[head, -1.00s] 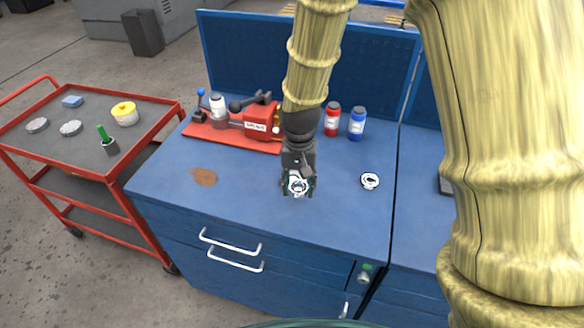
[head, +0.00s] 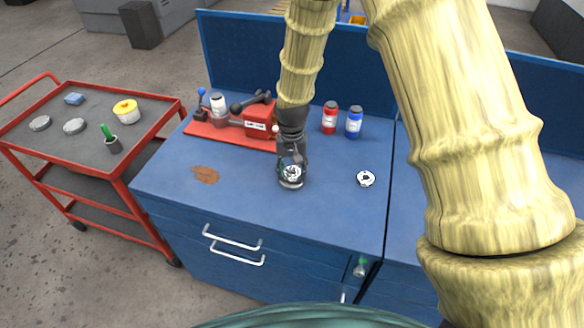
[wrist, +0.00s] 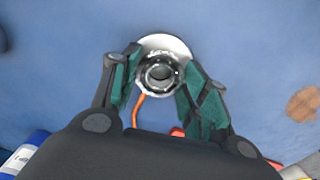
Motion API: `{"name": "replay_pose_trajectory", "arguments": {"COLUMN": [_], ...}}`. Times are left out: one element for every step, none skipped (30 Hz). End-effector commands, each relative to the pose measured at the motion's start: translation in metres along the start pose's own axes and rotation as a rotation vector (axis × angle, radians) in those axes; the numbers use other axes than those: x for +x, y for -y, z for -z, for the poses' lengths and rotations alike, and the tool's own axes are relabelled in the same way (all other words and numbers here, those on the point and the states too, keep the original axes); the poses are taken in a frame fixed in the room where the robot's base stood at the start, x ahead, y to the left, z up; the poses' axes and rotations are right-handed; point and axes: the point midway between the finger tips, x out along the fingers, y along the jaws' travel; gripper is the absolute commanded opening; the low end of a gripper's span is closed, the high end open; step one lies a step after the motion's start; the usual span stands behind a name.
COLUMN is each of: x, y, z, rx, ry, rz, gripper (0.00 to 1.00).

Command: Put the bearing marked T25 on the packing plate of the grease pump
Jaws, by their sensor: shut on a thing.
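My gripper (head: 291,180) is low over the blue bench top, in front of the red machine. In the wrist view its green-padded fingers (wrist: 160,85) are closed on both sides of a dark and silver ring-shaped bearing (wrist: 160,74). Small white print on the bearing is too blurred to read. A pale disc (wrist: 168,42) shows just behind the bearing; I cannot tell if they are one piece. A second round white and dark part (head: 366,178) lies on the bench to the right. I cannot read T25 or pick out the packing plate.
A red machine (head: 259,118) on a red base stands behind and left of my gripper. Red (head: 330,118) and blue (head: 354,122) bottles stand behind. A brown stain (head: 205,175) marks the bench. A red cart (head: 75,142) with small items is at left.

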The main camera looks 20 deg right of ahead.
Motion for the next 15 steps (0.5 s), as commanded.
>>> {"name": "replay_pose_trajectory", "arguments": {"x": [0.0016,0.0033,0.0048,0.0053,0.0056,0.0056,0.0056,0.0056,0.0056,0.0057,0.0061,0.007,0.0079,0.0086,0.0089], "y": [-0.0001,-0.0001,-0.0001,0.0,0.0,0.0001,0.0001,0.0001,0.0001,0.0001,0.0001,0.0001,0.0001,0.0001,0.0001], "z": [-0.0003,-0.0003,-0.0002,-0.0001,0.0,0.0001,0.0001,0.0001,0.0001,0.0001,0.0,0.0,0.0,0.0,0.0001], "rx": [0.0,0.0,0.0,0.0,0.0,0.0,0.0,0.0,0.0,0.0,0.0,0.0,0.0,0.0,0.0], "ry": [0.001,0.001,0.001,0.0,0.0,0.0,0.0,0.0,0.0,0.0,0.0,0.0,0.0,0.0,0.0], "rz": [0.0,0.0,0.0,0.0,0.0,0.0,0.0,0.0,0.0,0.0,0.0,0.0,0.0,0.0,0.0], "gripper": [0.18,0.18,0.18,0.18,0.18,0.18,0.18,0.18,0.18,0.18,0.18,0.18,0.18,0.18,0.47]}}
